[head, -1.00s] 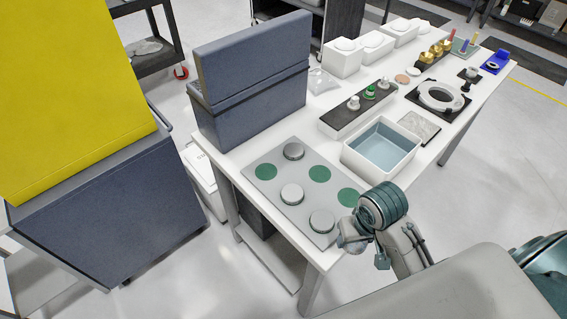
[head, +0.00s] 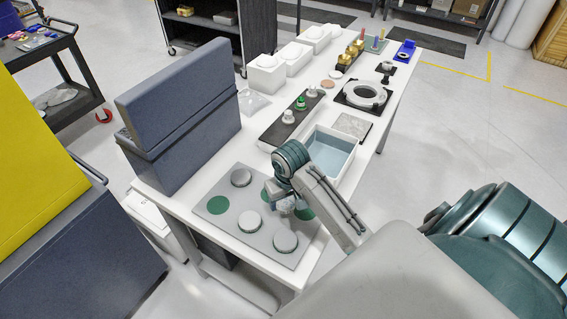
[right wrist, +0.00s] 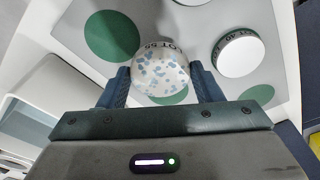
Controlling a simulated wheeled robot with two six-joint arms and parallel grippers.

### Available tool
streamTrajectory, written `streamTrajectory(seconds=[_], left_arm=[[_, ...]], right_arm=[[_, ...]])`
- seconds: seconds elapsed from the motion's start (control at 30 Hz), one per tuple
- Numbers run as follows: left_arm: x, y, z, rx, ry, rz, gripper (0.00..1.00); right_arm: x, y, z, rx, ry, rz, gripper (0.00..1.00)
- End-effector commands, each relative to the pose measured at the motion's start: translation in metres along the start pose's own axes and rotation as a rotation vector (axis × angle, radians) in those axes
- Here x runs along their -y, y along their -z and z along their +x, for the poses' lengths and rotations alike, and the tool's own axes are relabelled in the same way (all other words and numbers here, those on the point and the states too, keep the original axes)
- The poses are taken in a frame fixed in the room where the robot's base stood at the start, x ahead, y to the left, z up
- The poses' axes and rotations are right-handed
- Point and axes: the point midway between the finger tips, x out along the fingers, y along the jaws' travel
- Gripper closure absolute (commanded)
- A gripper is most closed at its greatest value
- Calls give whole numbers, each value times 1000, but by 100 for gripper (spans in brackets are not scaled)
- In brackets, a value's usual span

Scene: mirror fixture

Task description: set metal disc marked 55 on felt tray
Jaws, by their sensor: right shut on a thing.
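My right gripper (head: 284,205) is over the right part of the grey tray (head: 217,183), which has round green felt spots. In the right wrist view its fingers (right wrist: 160,85) are shut on a round metal disc (right wrist: 160,68) with a blue-speckled face; "55" shows on its dark-lettered rim. A green felt spot (right wrist: 168,98) shows partly behind this disc. I cannot tell whether the disc touches the tray. Other green spots are bare, at the tray's left (head: 218,205) and right (head: 304,211). My left gripper is out of view.
Three other discs sit on the tray: back (head: 241,178), middle (head: 249,221) and front right (head: 285,241). A white bin with a blue-grey inside (head: 345,147) stands close behind my gripper. A tall blue-grey case (head: 185,120) stands at the table's left.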

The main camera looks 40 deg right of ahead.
Motion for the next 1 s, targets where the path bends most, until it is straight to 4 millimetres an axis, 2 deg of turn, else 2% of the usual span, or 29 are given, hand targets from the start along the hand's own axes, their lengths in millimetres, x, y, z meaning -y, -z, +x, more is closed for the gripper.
streamTrajectory(seconds=[0.13, 0.3, 0.4, 0.73, 0.77, 0.83, 1.0], left_arm=[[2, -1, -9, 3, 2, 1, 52], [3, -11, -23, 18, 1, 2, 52], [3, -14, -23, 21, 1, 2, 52], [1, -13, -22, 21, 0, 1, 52], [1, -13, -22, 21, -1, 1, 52], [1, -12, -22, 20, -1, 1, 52], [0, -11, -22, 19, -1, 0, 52]], right_arm=[[-1, 12, 3, 4, 1, 0, 61], [-1, 7, 29, 4, 1, 0, 61], [-1, 6, 37, 2, 0, -1, 61], [-1, 6, 41, 0, 0, -1, 61], [-1, 6, 40, 0, 0, -1, 35], [-1, 6, 40, 0, 0, -1, 21], [-1, 6, 40, 0, 0, -1, 19]])
